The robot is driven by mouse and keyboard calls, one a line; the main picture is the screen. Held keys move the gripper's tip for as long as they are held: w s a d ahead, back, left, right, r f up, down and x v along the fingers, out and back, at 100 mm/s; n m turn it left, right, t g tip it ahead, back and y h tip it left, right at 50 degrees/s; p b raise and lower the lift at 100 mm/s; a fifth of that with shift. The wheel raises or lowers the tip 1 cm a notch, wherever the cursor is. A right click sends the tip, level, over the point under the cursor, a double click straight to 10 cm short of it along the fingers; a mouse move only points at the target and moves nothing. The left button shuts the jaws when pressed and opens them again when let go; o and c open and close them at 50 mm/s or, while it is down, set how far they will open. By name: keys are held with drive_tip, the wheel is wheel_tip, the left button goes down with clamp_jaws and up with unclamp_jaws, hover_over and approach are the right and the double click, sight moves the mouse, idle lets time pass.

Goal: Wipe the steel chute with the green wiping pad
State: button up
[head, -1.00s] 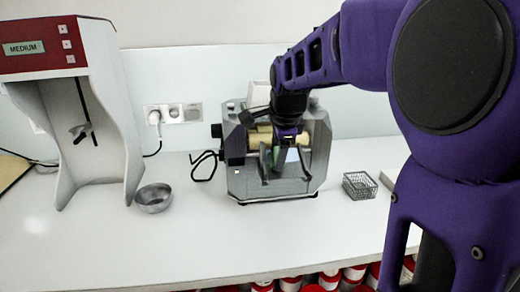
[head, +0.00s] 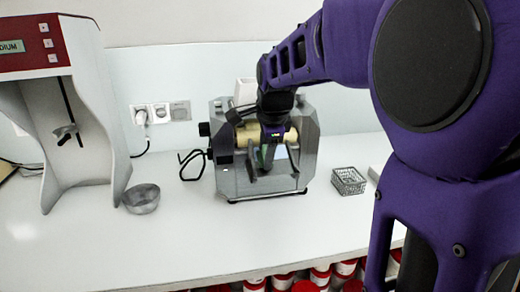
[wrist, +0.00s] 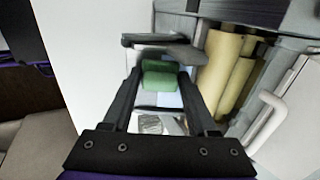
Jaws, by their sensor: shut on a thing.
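My gripper (head: 266,160) is shut on the green wiping pad (wrist: 160,76), which sits between its two fingers in the wrist view. In the head view only a small dark green part of the pad shows by the fingers. The gripper is at the front of the grey mill (head: 232,180), below its cream-gold rollers (head: 247,133). The steel chute (head: 280,183) is at the mill's front, partly hidden by the gripper. I cannot tell whether the pad touches it.
A wire basket (head: 348,181) stands right of the mill. A metal bowl (head: 141,199) and a tall red-topped machine (head: 35,45) stand to the left. The white counter (head: 200,245) in front is clear.

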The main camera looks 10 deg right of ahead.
drive_tip(key=shift+s+f+b, duration=0.3)
drive_tip(key=shift+s, duration=0.2)
drive_tip(key=shift+s+f+b, duration=0.25)
drive_tip(key=shift+s+b, duration=0.05)
drive_tip(key=shift+s, duration=0.2)
wheel_tip(320, 180, up, 8)
drive_tip(key=s+p, duration=0.1)
drive_tip(key=p, duration=0.4)
drive_tip(key=shift+p, duration=0.3)
drive_tip(key=shift+f, duration=0.15)
